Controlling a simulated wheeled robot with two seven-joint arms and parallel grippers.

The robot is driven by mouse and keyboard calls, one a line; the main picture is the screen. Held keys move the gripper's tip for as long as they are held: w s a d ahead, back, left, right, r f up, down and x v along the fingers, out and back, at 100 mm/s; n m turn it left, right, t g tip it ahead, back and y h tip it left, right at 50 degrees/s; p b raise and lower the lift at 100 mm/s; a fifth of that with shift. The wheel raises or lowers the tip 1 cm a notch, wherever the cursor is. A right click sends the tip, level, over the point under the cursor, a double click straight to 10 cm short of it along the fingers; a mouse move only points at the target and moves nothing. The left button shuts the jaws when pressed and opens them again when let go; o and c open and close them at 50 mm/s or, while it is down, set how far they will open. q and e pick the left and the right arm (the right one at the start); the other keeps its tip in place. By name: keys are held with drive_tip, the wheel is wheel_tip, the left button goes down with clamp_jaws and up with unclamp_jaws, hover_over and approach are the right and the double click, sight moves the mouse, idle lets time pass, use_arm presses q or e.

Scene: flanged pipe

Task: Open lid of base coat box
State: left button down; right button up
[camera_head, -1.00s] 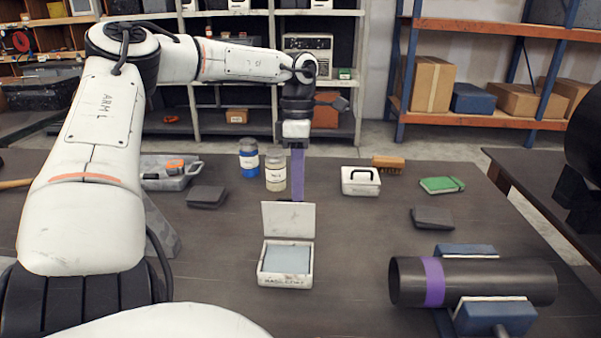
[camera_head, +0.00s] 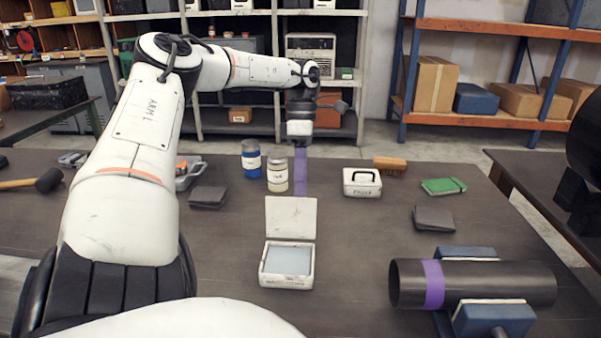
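The base coat box (camera_head: 286,281) is a small white open box at the middle of the table, with lettering on its front too small to read surely and a pale grey-blue inside. Its lid (camera_head: 291,217) stands up at the back edge, open. My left gripper (camera_head: 300,139) is beyond the box, above the far table edge, apart from the lid. Its fingers are too small to tell open from shut. A purple strip (camera_head: 301,175) shows directly below it; I cannot tell whether it is held. My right gripper is out of view.
A blue-banded jar (camera_head: 251,162) and a pale jar (camera_head: 277,176) stand behind the box. A white handled box (camera_head: 361,188) is at right. The dark pipe (camera_head: 490,282) rests on blue supports at front right. Table around the box is clear.

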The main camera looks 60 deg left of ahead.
use_arm(q)
drive_tip(key=c, duration=1.9)
unclamp_jaws()
drive_tip(key=shift+s+d+f, duration=0.45)
drive_tip(key=shift+s+f, duration=0.15)
drive_tip(key=shift+f, duration=0.25)
drive_tip(key=shift+d+r, duration=0.1)
drive_tip(key=shift+w+a+r, duration=0.2)
drive_tip(key=shift+r, duration=0.05)
drive_tip(key=v, duration=1.1)
drive_tip(key=shift+w+r, duration=0.2)
drive_tip(key=shift+r, duration=0.15)
